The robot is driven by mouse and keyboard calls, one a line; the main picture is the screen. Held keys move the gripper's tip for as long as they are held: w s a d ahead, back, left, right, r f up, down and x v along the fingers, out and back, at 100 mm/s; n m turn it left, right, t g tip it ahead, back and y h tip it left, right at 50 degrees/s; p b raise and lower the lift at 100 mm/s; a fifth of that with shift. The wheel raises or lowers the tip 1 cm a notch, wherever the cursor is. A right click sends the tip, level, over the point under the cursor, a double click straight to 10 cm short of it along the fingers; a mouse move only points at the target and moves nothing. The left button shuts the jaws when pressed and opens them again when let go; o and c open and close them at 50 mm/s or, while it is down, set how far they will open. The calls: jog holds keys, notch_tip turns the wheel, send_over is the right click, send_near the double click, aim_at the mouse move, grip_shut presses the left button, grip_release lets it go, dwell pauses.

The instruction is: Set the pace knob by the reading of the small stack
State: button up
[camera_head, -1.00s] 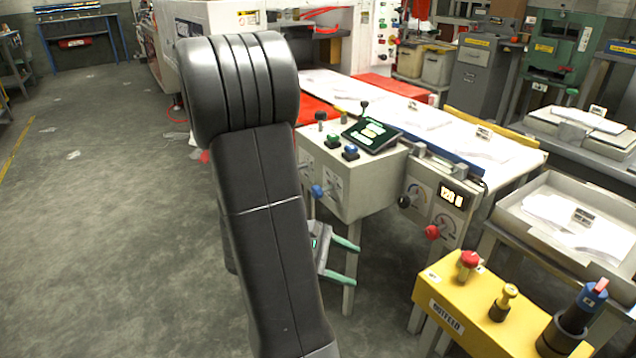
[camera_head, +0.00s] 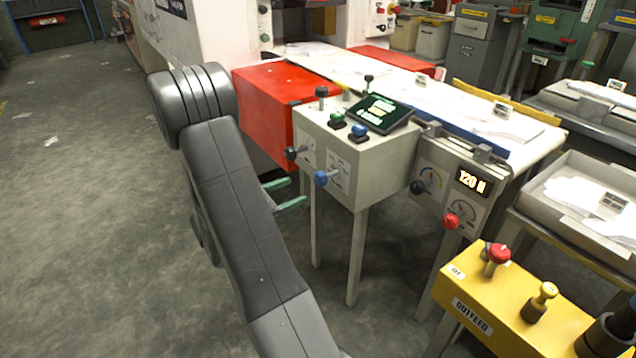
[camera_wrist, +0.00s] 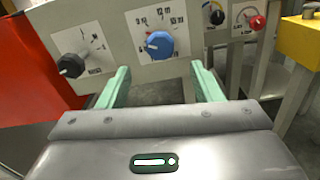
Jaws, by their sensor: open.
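My gripper (camera_head: 298,190) is open and empty, with green fingers pointing at the front of a grey control box (camera_head: 375,160). In the wrist view, a blue knob (camera_wrist: 159,45) on a numbered dial lies ahead between the fingertips, apart from them. A black knob (camera_wrist: 70,65) on another dial is left of it. The head view also shows the blue knob (camera_head: 320,179) and the black knob (camera_head: 291,153). I cannot read which is the pace knob. White stacks with small tags lie on the belt (camera_head: 505,124) and in a tray (camera_head: 560,205); their readings are too small to read.
A lit display (camera_head: 472,181) seems to show 120 N, beside a red knob (camera_head: 450,221) and another black knob (camera_head: 417,187). A red cabinet (camera_head: 265,105) stands left of the box.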

aim_at(317, 181)
jog(key=b+x, duration=0.1)
jog(key=x, duration=0.8)
jog(key=shift+b, duration=0.4)
jog(key=c, duration=1)
